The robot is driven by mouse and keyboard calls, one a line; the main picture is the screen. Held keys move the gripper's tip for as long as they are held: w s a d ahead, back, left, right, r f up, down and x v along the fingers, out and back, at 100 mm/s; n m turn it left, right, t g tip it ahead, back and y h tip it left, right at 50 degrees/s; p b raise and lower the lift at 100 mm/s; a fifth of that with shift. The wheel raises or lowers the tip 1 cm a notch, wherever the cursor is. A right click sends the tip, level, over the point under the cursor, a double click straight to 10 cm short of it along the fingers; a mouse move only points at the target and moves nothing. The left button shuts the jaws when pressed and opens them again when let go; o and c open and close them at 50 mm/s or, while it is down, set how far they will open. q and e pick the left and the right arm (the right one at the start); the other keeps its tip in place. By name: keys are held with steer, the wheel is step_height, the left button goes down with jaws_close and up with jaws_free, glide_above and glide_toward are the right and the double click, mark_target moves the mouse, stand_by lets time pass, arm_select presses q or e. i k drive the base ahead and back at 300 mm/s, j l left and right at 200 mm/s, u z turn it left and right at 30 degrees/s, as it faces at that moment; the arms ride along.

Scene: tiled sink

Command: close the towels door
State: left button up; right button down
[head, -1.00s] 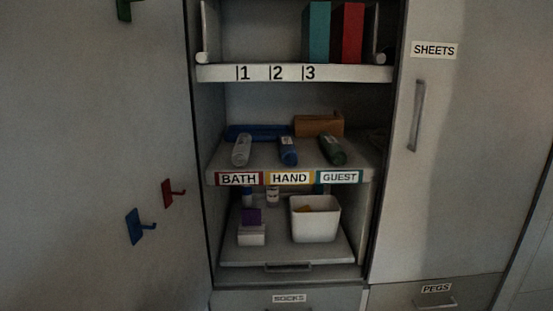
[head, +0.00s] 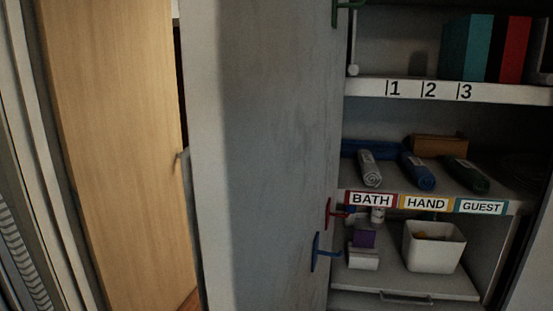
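An open grey cabinet door (head: 275,150) stands in the middle of the head view, swung out to the left of the open shelves. I see its inner face and its pale free edge (head: 205,120). No towels label shows on the side I see. A red hook (head: 330,214) and a blue hook (head: 317,252) stick out from its inner face, with a green hook (head: 342,12) near the top. Rolled towels lie on the middle shelf (head: 344,183), above BATH, HAND and GUEST labels. Neither of my grippers is in view.
A light wooden panel (head: 110,150) stands left of the door, with a narrow dark gap between. A white bin (head: 434,248) and small items sit on the lower pull-out shelf (head: 450,285). Teal (head: 465,48) and red (head: 515,48) upright blocks stand on the top shelf.

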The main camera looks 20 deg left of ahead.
mark_target(264, 81)
steer(key=j+z, duration=0.2)
steer(key=j, duration=0.3)
steer(key=k+j+z, duration=0.2)
steer(key=j, duration=0.25)
steer(key=j+z, duration=0.15)
steer(key=j, duration=0.3)
